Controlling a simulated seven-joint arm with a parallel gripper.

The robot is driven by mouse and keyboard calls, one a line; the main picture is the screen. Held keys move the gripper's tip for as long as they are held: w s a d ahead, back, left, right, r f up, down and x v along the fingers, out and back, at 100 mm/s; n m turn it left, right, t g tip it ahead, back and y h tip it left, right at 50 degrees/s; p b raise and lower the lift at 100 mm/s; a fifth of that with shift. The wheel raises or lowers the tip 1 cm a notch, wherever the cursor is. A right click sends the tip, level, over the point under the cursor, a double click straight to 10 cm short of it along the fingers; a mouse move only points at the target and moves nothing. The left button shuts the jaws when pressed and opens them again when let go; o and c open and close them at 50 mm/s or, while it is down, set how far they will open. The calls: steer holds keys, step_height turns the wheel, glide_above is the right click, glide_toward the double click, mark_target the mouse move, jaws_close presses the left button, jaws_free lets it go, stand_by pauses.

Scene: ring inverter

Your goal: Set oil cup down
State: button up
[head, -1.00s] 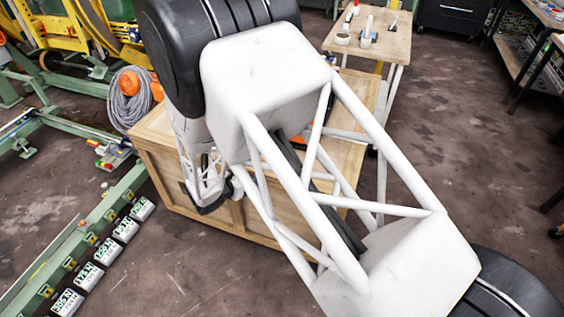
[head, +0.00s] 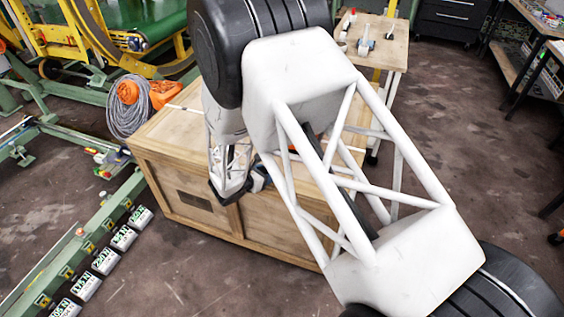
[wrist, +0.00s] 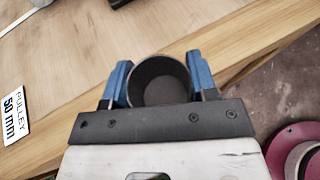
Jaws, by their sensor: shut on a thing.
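The oil cup (wrist: 158,82) appears in the wrist view as a dark grey, round, open-topped cup. I look into its mouth, and it seems empty. My gripper (wrist: 160,85) has blue fingers, one on each side of the cup, and is shut on it. Wooden boards lie below the cup in the wrist view; I cannot tell whether its base touches them. In the head view my wrist is over the front of a wooden crate (head: 195,232), and my arm hides the cup.
A PULLEY 50 mm label (wrist: 13,116) lies on the boards at left. A maroon round object (wrist: 292,150) is at lower right, past the wood edge. In the head view, a small table (head: 385,50) with items stands behind, and coiled grey hose (head: 125,120) is left.

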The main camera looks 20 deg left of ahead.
steer(key=shift+w+d, duration=0.3)
steer(key=shift+w, duration=0.5)
steer(key=shift+w+d, duration=0.35)
steer(key=shift+w, duration=0.45)
steer(key=shift+w+d, duration=0.3)
steer(key=shift+w, duration=0.5)
steer(key=shift+w+d, duration=0.4)
steer(key=shift+w, duration=0.5)
steer(key=shift+w+d, duration=0.35)
steer(key=shift+w, duration=0.5)
steer(key=shift+w+f, duration=0.1)
steer(key=shift+f, duration=0.15)
steer(key=shift+f, duration=0.15)
steer(key=o, duration=0.9)
steer(key=shift+o, duration=0.2)
